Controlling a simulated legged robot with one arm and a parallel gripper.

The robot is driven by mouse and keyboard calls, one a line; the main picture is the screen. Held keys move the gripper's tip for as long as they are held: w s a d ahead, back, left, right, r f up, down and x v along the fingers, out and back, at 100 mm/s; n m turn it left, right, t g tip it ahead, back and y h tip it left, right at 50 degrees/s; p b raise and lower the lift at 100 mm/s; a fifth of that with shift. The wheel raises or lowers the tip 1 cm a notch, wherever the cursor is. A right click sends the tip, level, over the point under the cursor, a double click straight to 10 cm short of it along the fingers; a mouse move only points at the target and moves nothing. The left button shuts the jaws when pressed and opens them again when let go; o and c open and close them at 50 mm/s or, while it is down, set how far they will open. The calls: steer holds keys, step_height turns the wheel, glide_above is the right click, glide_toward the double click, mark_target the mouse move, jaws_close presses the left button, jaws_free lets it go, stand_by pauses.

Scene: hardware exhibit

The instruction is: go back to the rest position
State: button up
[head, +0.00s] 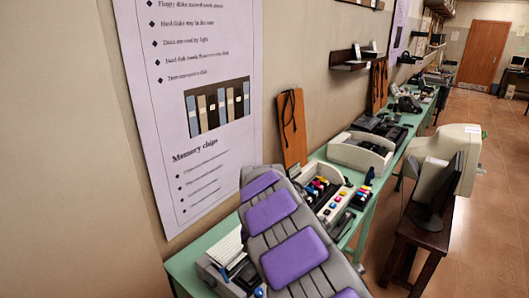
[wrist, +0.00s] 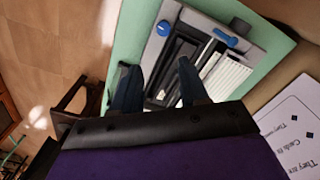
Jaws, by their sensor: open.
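My gripper (wrist: 157,66) shows in the wrist view as two dark fingers standing apart. No object shows held between them. A grey device with blue knobs (wrist: 262,42) lies beyond the fingertips on the green table (wrist: 130,32). In the head view my arm, grey with purple pads, rises across the middle and bottom; my gripper cannot be made out there. The grey device (head: 207,272) is partly covered by my arm at the lower left.
The green table (head: 190,262) runs along the wall, with a tray of coloured pieces (head: 325,190) and a cream machine (head: 362,150). A brown stand (head: 418,236) bears a monitor (head: 440,198) at right. Posters (head: 190,100) hang left. Tiled floor (head: 485,220) is open at far right.

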steer(key=s+d+r+m, duration=0.2)
steer(key=s+d+r, duration=0.8)
steer(key=s+d, duration=0.55)
steer(key=s+f+n+g, duration=0.1)
steer(key=s+f+n, duration=0.1)
steer(key=s, duration=2.2)
steer(key=shift+s+d+n+g, duration=0.35)
steer(key=shift+d+n+g, duration=0.05)
steer(key=shift+n, duration=0.1)
